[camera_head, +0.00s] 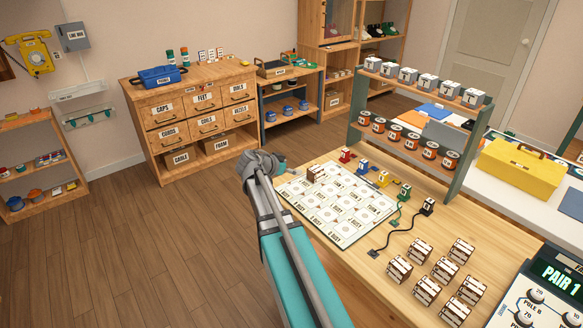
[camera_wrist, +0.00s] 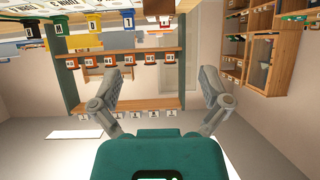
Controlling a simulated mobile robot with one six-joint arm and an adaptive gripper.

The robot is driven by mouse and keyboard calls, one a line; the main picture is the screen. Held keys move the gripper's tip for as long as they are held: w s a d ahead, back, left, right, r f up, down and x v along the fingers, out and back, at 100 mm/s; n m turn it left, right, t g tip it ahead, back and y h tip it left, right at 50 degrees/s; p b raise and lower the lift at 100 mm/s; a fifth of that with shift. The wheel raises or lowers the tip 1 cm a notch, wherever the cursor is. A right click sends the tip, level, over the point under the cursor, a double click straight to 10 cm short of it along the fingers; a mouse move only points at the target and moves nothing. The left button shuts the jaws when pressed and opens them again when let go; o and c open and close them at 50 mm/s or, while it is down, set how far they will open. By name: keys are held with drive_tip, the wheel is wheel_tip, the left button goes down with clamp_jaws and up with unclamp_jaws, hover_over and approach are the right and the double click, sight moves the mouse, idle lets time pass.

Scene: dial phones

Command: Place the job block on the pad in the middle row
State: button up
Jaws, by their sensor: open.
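A white mat (camera_head: 341,240) with rows of round pads lies on the wooden table; its labels are too small to read surely. One brown-and-white block (camera_head: 316,173) stands at the mat's far edge. Several similar brown-and-white blocks (camera_head: 421,250) stand on the table at the near right. I cannot tell which one is the job block. My gripper shows in the wrist view (camera_wrist: 158,88) with its two fingers spread wide and nothing between them. In the head view it is mostly hidden behind my arm's end, left of the mat and apart from the blocks.
A two-tier rack (camera_head: 409,160) of grey blocks and orange-brown spools stands behind the mat. A panel reading PAIR 1 (camera_head: 553,295) is at the right. A yellow toolbox (camera_head: 520,168) stands beyond.

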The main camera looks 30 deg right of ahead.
drive_tip(key=s+a+f+n+y, duration=0.3)
drive_tip(key=s+a+n+y, duration=0.1)
drive_tip(key=a, duration=0.6)
drive_tip(key=s+a+f+n+g+y, duration=0.1)
drive_tip(key=s+a+f+n+y, duration=0.2)
drive_tip(key=s+a+n, duration=0.3)
drive_tip(key=s+a+f+n+y, duration=0.3)
drive_tip(key=s+a+n+y, duration=0.2)
drive_tip(key=a, duration=1)
drive_tip(key=shift+s+a+f+n+g, duration=0.15)
drive_tip(key=shift+a+f+n+g, duration=0.15)
drive_tip(key=shift+n, duration=0.4)
